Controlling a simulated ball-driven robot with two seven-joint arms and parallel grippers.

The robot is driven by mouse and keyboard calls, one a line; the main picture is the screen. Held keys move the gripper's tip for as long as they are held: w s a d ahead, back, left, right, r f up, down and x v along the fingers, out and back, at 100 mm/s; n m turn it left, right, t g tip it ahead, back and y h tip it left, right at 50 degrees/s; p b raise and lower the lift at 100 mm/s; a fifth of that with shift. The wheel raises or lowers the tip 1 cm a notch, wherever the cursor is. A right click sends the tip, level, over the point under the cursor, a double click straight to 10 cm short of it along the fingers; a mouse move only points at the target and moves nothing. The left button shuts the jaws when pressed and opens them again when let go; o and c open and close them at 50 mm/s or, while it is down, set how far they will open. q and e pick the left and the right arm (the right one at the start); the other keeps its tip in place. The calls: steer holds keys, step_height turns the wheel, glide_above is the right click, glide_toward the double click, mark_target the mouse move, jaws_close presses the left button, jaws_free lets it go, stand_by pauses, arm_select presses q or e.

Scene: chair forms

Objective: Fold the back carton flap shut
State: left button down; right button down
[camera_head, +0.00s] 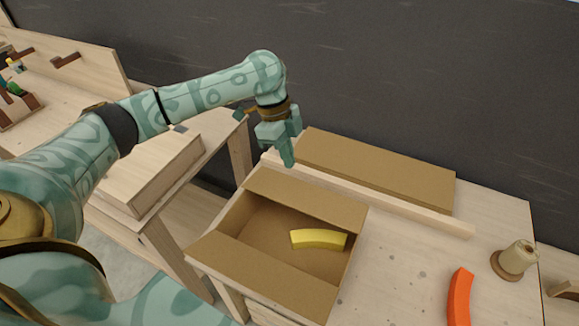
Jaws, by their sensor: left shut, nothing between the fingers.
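An open brown carton (345,268) stands on the light wooden table. Its back flap (305,199) shows as a flat strip along the far side; I cannot tell its exact angle. The front flap (262,275) lies along the near side. Between the flaps the opening is uncovered, and a yellow curved piece (319,239) lies inside. My left gripper (288,160) is shut and empty, pointing down just behind the carton's far edge. It appears above the table and apart from the back flap. My right gripper is not in view.
A flat brown panel (375,167) lies behind a wooden strip (400,207) at the table's back. An orange curved piece (460,297) and a beige spool-like object (514,260) are at the right. Bare tabletop (400,262) lies right of the carton. A dark wall stands behind.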

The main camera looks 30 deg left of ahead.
arm_select(q)
steer(key=b, duration=0.2)
glide_toward(292, 206)
steer(key=d+f, duration=0.2)
steer(key=f, duration=0.2)
steer(key=shift+w+d+f, duration=0.35)
steer(key=shift+d, duration=0.05)
steer(key=shift+s+f+b, duration=0.15)
steer(key=shift+f+b, duration=0.15)
steer(key=shift+f, duration=0.45)
steer(key=shift+s+f+t+p, duration=0.35)
steer(key=shift+f+t+p, duration=0.1)
steer(key=shift+t+p, duration=0.05)
steer(key=shift+s+f+p, duration=0.2)
steer(key=shift+f+p, duration=0.05)
steer(key=shift+p, duration=0.25)
steer(key=shift+s+f+t+p, duration=0.1)
steer(key=shift+f+t+p, duration=0.2)
steer(key=shift+f, duration=0.35)
